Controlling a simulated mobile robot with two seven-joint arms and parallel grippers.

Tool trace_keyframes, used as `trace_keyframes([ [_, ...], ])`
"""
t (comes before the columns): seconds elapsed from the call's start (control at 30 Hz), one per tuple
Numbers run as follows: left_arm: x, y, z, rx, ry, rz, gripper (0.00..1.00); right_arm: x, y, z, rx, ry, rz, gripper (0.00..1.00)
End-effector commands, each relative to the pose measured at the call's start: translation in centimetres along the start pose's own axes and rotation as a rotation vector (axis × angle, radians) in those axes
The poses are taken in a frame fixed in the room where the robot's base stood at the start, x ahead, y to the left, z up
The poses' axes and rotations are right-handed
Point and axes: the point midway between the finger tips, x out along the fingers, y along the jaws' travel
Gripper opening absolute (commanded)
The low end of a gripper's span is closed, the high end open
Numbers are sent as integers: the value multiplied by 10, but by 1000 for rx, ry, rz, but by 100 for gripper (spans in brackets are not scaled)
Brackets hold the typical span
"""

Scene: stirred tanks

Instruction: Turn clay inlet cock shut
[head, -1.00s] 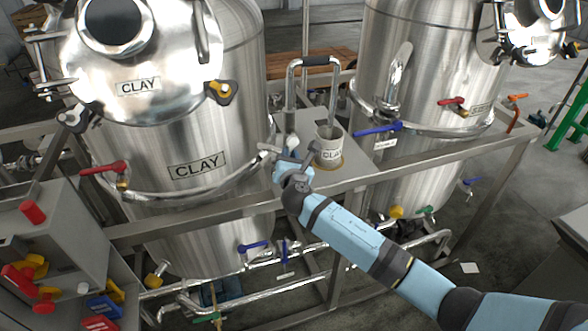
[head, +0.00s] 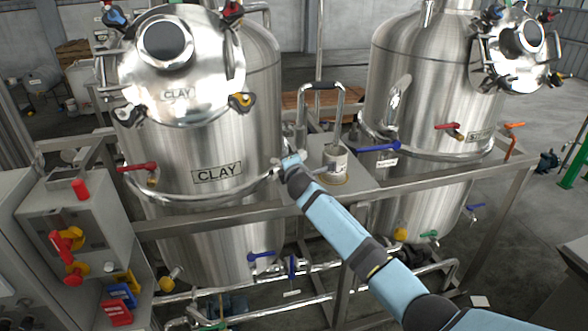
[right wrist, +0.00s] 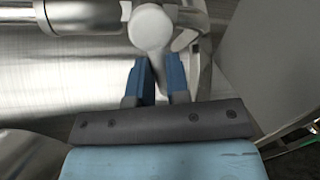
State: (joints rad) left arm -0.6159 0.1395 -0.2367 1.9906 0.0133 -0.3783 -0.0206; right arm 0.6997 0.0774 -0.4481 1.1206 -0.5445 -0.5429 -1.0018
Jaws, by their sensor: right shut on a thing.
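The tank labelled CLAY (head: 232,130) stands at the left in the head view. My right gripper (head: 288,163) is at its right side, where a pale fitting (head: 275,170) shows beside the fingers. In the right wrist view, a pale cock handle with a round white end (right wrist: 150,28) runs down between the two blue fingers of my right gripper (right wrist: 158,72). The gripper is shut on this handle. The fingers hide part of it. My left gripper is not in view.
A bent pipe with a black sleeve (head: 322,86) rises behind. A second tank (head: 420,80) stands right. Red (head: 138,167) and blue (head: 378,149) levers show on either side.

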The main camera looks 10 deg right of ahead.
Motion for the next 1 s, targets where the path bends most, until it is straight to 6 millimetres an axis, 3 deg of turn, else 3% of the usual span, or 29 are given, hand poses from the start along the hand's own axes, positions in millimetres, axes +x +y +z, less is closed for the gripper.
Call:
trace_keyframes([
  [0.4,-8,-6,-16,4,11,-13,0,-2,11,3,255,51,-6,0],
  [1.0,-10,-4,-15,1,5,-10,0,-2,12,4,323,64,-7,0],
])
